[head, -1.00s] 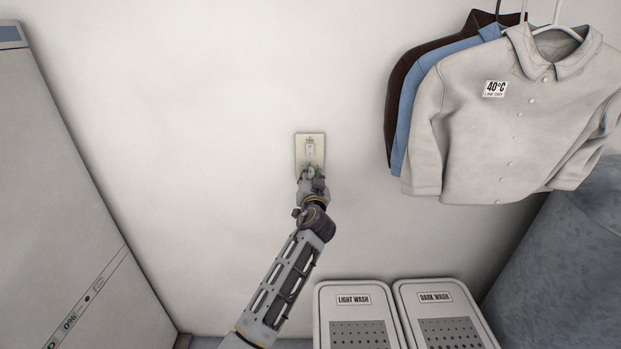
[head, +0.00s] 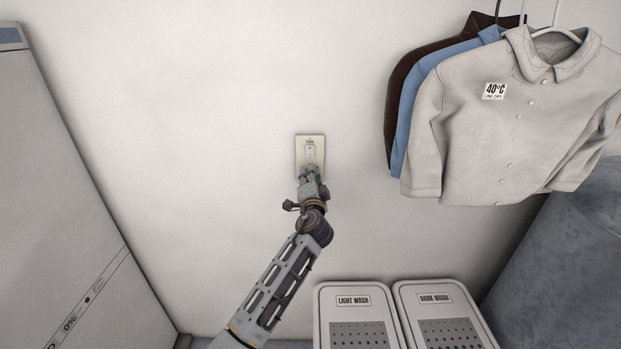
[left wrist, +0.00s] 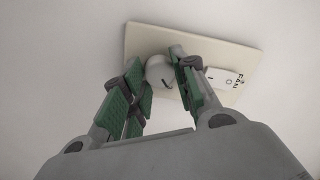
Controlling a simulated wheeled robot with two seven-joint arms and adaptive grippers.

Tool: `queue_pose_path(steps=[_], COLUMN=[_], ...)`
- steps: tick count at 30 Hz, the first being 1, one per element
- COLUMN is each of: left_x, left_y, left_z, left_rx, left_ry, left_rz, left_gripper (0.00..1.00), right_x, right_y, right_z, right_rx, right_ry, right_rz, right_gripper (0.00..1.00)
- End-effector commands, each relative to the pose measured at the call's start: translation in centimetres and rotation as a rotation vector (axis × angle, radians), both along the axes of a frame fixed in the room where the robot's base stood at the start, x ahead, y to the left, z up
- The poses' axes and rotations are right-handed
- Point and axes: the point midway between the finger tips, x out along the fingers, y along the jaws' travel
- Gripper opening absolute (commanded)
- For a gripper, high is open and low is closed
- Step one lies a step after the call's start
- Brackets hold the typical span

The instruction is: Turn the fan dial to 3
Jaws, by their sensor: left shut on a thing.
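A cream wall plate (head: 301,152) is fixed to the white wall in the middle of the head view. It carries a small switch (head: 310,150) near its top, and the lower part is mostly hidden by my left gripper (head: 310,172). In the left wrist view the plate (left wrist: 143,38) looks tilted, with the FAN label and switch (left wrist: 226,80) at the right. The pale round fan dial (left wrist: 158,70) sits between the green-padded fingers, and my left gripper is shut on it. The dial's number marks cannot be read. My right gripper is not in view.
Shirts (head: 500,125) hang to the right of the plate. Two lidded bins, light wash (head: 352,318) and dark wash (head: 440,315), stand below right. A tall grey appliance (head: 70,200) is at the left. The wall around the plate is clear.

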Motion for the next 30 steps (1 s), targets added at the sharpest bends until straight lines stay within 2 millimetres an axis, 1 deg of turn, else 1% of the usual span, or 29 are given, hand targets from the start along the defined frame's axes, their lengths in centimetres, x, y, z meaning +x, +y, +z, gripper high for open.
queue_pose_path(steps=[14,15,19,20,30], left_x=[-0.05,-0.05,-0.04,-0.03,-0.05], left_y=[-0.18,-0.18,-0.13,-0.12,-0.03], left_z=[0.07,0.06,0.05,0.04,-0.02], left_rx=[0.022,0.022,0.021,0.021,0.021], left_ry=[-0.001,-0.001,-0.001,-0.001,0.0], left_rz=[-0.003,-0.003,-0.003,-0.003,-0.001], left_gripper=[0.05,0.31,0.48,0.5,0.5], right_x=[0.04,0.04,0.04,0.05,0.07], right_y=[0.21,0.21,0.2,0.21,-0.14], right_z=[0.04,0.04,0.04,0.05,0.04], right_rx=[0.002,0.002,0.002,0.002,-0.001], right_ry=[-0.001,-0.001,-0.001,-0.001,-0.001], right_rz=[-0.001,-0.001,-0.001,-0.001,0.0], right_gripper=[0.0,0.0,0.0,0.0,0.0])
